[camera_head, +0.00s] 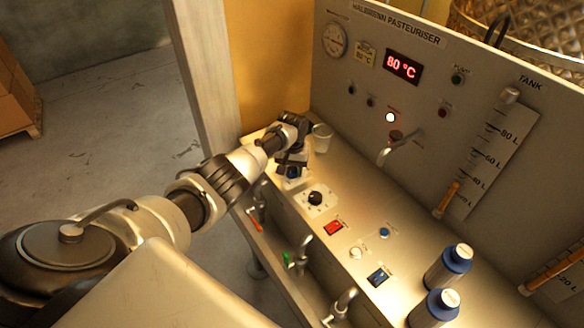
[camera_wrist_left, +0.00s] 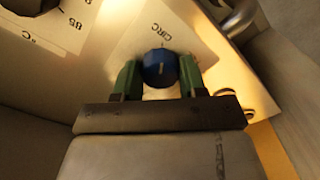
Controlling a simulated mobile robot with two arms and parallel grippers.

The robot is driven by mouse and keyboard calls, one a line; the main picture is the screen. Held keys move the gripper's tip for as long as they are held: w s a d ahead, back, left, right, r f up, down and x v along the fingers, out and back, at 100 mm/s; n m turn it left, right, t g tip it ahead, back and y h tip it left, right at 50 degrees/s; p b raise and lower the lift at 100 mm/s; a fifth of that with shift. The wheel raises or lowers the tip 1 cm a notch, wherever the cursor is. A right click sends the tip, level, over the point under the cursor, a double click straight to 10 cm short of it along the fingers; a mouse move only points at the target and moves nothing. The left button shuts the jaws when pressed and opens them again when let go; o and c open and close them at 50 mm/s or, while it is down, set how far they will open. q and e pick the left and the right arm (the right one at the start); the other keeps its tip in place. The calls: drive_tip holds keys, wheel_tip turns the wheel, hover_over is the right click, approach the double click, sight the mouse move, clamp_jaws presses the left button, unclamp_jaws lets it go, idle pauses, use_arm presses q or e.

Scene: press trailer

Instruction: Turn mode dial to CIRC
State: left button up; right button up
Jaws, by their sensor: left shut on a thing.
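The mode dial is a blue knob (camera_wrist_left: 160,68) on a pale plate marked CIRC (camera_wrist_left: 160,33). In the left wrist view it sits between the two green fingers of my left gripper (camera_wrist_left: 160,77), which is shut on it. A pale line on the knob's face shows. In the head view my left gripper (camera_head: 291,168) is over the left end of the console, with a bit of the blue knob (camera_head: 292,172) showing and the rest hidden. My right gripper is not in view.
A black temperature dial (camera_head: 315,198) stands right of my gripper, with a red switch (camera_head: 333,228) beyond. A pale cup (camera_head: 322,138) stands behind. Two blue-capped bottles (camera_head: 448,267) stand at the right. Taps (camera_head: 304,250) line the front edge.

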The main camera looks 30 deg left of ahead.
sight(292, 170)
use_arm(q)
drive_tip(key=shift+w, duration=0.1)
drive_tip(key=o, duration=0.9)
wheel_tip(292, 170, up, 11)
drive_tip(key=shift+f+b, duration=0.1)
drive_tip(key=shift+b, duration=0.25)
idle(0.3)
